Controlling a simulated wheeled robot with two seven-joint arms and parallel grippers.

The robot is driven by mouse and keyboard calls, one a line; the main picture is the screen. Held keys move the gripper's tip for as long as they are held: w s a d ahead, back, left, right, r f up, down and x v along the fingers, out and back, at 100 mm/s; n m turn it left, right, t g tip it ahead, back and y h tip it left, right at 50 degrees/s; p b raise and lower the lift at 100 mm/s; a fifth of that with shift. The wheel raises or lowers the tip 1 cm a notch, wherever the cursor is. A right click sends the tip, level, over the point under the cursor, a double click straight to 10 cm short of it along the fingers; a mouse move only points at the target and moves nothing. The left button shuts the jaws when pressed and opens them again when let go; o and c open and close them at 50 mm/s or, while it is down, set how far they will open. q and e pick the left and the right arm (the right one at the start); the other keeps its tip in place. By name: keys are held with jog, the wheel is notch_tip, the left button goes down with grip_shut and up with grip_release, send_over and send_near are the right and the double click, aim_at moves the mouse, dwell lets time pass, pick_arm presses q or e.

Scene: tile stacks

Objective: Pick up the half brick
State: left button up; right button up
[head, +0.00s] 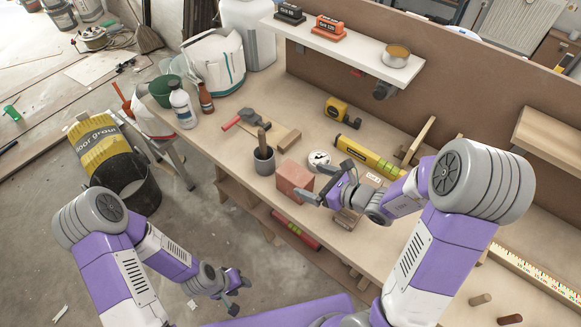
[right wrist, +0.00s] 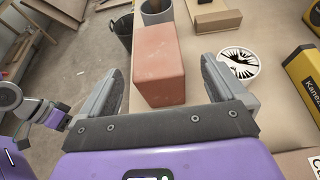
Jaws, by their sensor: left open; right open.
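The half brick (head: 294,181) is a reddish-orange block standing on the workbench near its front edge. It also shows in the right wrist view (right wrist: 158,62), ahead of and between the fingers. My right gripper (head: 322,183) is open at the brick's right side in the head view. In the right wrist view its two fingers (right wrist: 165,88) are spread to either side of the brick's near end; contact is not visible. My left gripper (head: 233,291) is open and empty, low beside the bench and away from the brick.
A grey cup (head: 264,160) with a handle in it stands left of the brick. A round white-and-black disc (head: 319,158) lies just behind.

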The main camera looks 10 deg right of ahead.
aim_at(297, 174)
jog(key=shift+w+a+f, duration=0.25)
jog(key=shift+w+a, duration=0.2)
jog(key=shift+a, duration=0.15)
jog(key=x, duration=0.1)
jog(key=b+x, duration=0.1)
jog(key=x, duration=0.3)
jog(key=shift+w+a+r, duration=0.2)
jog(key=shift+r, duration=0.05)
grip_shut()
jog(key=shift+r, duration=0.15)
